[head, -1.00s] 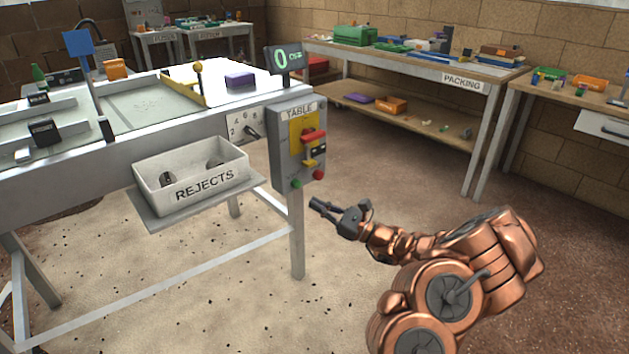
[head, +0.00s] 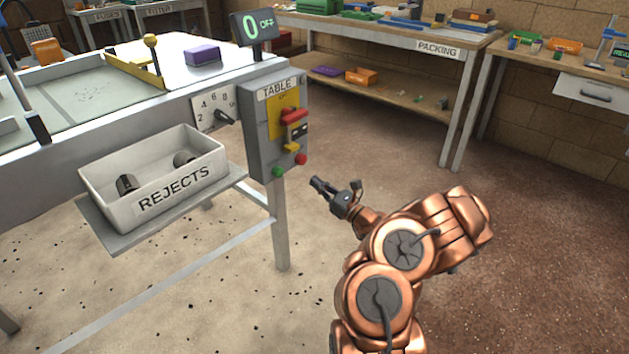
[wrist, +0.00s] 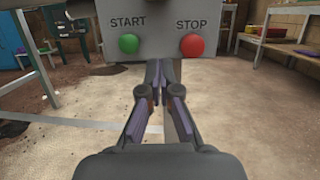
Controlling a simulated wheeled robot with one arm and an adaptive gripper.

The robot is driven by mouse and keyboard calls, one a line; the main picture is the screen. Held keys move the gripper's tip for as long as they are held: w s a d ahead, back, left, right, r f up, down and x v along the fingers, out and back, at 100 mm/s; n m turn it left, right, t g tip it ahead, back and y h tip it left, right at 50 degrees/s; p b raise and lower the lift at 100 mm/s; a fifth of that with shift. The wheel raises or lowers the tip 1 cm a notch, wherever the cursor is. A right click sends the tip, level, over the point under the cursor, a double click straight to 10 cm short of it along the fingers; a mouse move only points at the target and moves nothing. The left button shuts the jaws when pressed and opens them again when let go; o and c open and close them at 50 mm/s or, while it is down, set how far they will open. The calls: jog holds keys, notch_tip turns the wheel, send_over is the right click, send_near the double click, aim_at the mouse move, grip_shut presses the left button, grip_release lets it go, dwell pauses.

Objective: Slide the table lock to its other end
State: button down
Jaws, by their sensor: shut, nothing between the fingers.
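The grey control box labelled TABLE (head: 256,140) is on the table's front right corner. Its front has a yellow plate (head: 274,122), a red handle-like part (head: 294,115), a dark part (head: 299,131) and a small yellow tab (head: 291,148). I cannot tell which of these is the table lock. Below are a green START button (wrist: 129,43) and a red STOP button (wrist: 192,45). My gripper (head: 317,182) is shut and empty, a little below and right of the box, apart from it. In the wrist view my fingertips (wrist: 160,66) point below the two buttons; the upper box is out of frame.
A REJECTS bin (head: 160,185) sits on a shelf left of the box. A numbered dial (head: 215,108) and a display reading 0 OFF (head: 253,27) are beside and above the box. A PACKING bench (head: 400,38) stands behind. The floor to the right is open.

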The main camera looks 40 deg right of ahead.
jog(key=x, duration=0.4)
jog(key=b+x, duration=0.1)
jog(key=x, duration=0.2)
jog(key=shift+w+a+r, duration=0.1)
jog(key=shift+w+r, duration=0.2)
jog(key=shift+r, duration=0.05)
jog(key=shift+s+r+b, duration=0.1)
jog(key=shift+r+b, duration=0.45)
jog(key=shift+r, duration=1.25)
jog(key=shift+r+p, duration=1.05)
jog(key=shift+r, duration=0.55)
jog(key=shift+f, duration=0.45)
notch_tip(320, 180, down, 4)
jog(key=shift+r+b, duration=0.2)
jog(key=shift+b, duration=0.25)
jog(key=p, duration=0.2)
send_near(295, 149)
jog(key=shift+s+d+f, duration=0.1)
jog(key=shift+s+f, duration=0.1)
jog(key=shift+f, duration=0.5)
jog(key=shift+s+d+f, duration=0.1)
jog(key=shift+s+f, duration=0.15)
jog(key=shift+f, duration=0.45)
jog(key=shift+s+f, duration=0.2)
jog(key=shift+f, duration=0.55)
